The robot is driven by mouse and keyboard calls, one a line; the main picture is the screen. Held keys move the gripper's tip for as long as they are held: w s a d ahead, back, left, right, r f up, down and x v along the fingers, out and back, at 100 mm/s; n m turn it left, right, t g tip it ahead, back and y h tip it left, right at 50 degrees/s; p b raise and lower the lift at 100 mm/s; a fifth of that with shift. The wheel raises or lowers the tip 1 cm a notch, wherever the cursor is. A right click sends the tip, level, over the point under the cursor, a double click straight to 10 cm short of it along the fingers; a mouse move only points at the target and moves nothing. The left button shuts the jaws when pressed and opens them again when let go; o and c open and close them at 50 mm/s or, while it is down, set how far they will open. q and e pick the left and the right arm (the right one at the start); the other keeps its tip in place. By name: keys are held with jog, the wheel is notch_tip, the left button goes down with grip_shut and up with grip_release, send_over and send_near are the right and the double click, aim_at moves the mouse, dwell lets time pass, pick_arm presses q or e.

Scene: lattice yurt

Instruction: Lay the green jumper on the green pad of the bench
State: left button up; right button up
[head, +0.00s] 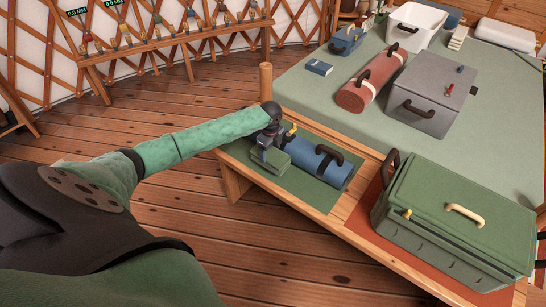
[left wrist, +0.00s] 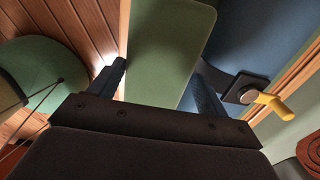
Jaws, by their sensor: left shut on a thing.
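The green jumper (head: 270,162) is a flat, folded green block low over the left part of the green pad (head: 296,192) on the wooden bench (head: 349,203). My left gripper (head: 268,154) is above the jumper and shut on it. In the left wrist view the jumper (left wrist: 166,55) sits between the two fingers of the left gripper (left wrist: 160,88). I cannot tell whether its underside touches the pad. My right gripper is not in view.
A blue roll (head: 322,166) with dark handles lies on the pad, right beside the jumper. A big green chest (head: 455,211) stands on a red pad (head: 372,222) farther right. A bed (head: 340,115) with a red roll (head: 371,79) and grey box (head: 432,95) lies behind.

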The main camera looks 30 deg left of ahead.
pick_arm(q)
jog(key=shift+f+p, duration=0.3)
jog(key=shift+f, duration=2.1)
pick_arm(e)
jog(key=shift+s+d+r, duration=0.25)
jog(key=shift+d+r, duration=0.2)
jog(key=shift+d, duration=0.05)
pick_arm(q)
jog(key=o, duration=0.8)
jog(key=shift+f, duration=0.15)
jog(key=shift+o, duration=0.2)
